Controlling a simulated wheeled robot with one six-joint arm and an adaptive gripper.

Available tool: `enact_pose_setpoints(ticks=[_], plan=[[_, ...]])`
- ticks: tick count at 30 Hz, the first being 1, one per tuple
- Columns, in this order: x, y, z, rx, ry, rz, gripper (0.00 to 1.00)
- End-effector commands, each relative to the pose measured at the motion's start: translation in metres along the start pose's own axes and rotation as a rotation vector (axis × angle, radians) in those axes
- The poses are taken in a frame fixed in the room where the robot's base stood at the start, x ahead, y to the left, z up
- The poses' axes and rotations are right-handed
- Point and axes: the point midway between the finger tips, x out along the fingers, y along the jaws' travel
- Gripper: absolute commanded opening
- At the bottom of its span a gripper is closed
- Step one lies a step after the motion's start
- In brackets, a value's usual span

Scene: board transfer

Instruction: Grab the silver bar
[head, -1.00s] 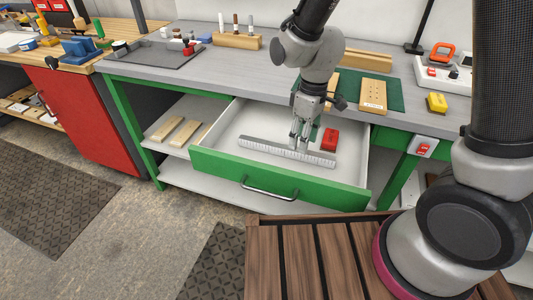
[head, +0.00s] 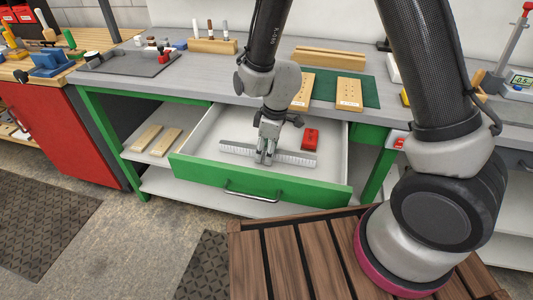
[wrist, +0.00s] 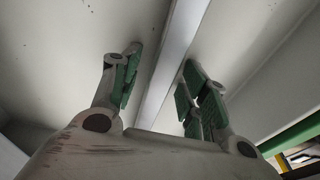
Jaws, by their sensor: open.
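The silver bar (head: 236,148) is a long, thin, straight strip lying across the inside of the open drawer (head: 300,192). My gripper (head: 265,158) points down into the drawer at about the middle of the bar, hiding a short part of it. In the wrist view the bar (wrist: 174,60) runs between the two open, green-padded fingers of my gripper (wrist: 160,88). A gap shows between the bar and each finger. The bar's near end is hidden by the gripper body there.
A red box (head: 310,139) lies in the drawer, right of my gripper. The drawer's walls surround the bar, with the green front on the near side. The grey worktop (head: 215,75) above holds wooden blocks, a green mat (head: 325,91) and a dark tray.

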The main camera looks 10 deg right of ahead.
Motion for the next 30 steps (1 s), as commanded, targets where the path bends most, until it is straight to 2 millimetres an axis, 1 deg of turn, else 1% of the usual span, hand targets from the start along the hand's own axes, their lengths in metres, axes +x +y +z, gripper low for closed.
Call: enact_pose_setpoints(ticks=[4, 5, 9, 12, 20, 23, 26, 30], plan=[[0.000, 0.000, 0.000, 0.000, 0.000, 0.000, 0.45], [0.000, 0.000, 0.000, 0.000, 0.000, 0.000, 0.41], [0.000, 0.000, 0.000, 0.001, 0.000, 0.000, 0.15], [0.000, 0.000, 0.000, 0.001, 0.000, 0.000, 0.00], [-0.001, 0.000, 0.000, 0.001, 0.001, 0.000, 0.00], [-0.006, 0.000, -0.002, 0.002, 0.003, 0.001, 0.00], [-0.022, 0.000, -0.004, 0.001, 0.004, 0.002, 0.00], [-0.052, 0.000, -0.009, 0.000, 0.005, 0.003, 0.00]])
